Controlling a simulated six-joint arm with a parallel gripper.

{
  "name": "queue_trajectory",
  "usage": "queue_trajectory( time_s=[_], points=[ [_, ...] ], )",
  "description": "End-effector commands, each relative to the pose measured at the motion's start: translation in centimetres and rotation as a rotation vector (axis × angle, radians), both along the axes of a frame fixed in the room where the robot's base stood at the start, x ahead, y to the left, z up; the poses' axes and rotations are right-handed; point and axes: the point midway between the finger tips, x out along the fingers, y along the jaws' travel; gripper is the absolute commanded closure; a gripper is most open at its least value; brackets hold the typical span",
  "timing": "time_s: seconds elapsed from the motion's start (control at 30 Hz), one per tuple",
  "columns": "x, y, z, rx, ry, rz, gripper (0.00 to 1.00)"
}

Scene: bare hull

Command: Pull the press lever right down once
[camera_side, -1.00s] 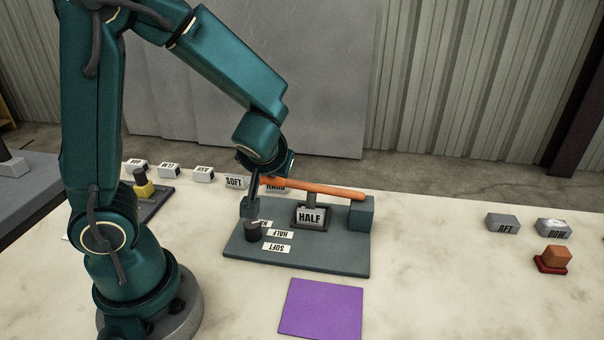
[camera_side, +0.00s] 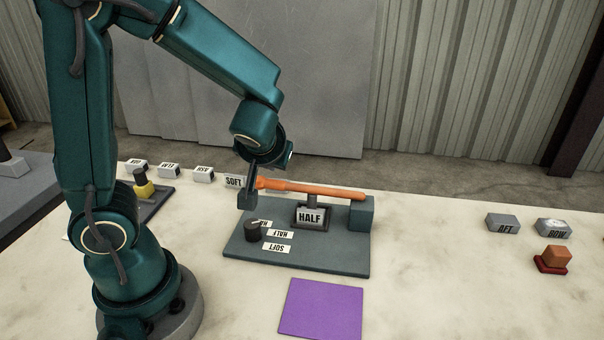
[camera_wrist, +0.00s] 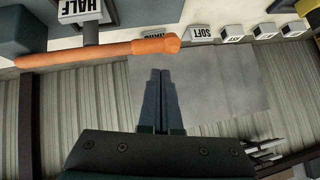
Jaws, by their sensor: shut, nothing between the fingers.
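The press lever (camera_side: 315,190) is an orange bar running nearly level from a blue-grey block (camera_side: 361,214) at its right to a free end at its left. A press with a HALF plate (camera_side: 311,218) stands under its middle. My gripper (camera_side: 247,200) is shut and empty, pointing down at the lever's free left end. In the wrist view the closed fingertips (camera_wrist: 160,73) sit just below the lever's rounded end (camera_wrist: 168,43) in the picture. I cannot tell whether they touch it.
The press base (camera_side: 300,260) carries a dark knob (camera_side: 253,231) and several labels near my gripper. Labelled blocks, including SOFT (camera_side: 234,181), stand behind. A purple mat (camera_side: 321,308) lies in front. A brown block (camera_side: 555,257) sits at the far right; the bench between is clear.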

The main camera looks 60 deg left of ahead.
Motion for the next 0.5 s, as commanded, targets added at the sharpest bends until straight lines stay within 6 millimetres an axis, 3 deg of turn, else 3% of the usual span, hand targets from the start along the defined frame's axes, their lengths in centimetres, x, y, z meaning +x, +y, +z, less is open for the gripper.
queue_trajectory(
  time_s=[0.1,0.5],
  points=[
    [0.0,-0.2,2.3,-0.002,-0.011,-0.001,1.0],
    [-3.8,-4.4,7.5,-0.002,-0.004,-0.008,1.0]
  ],
)
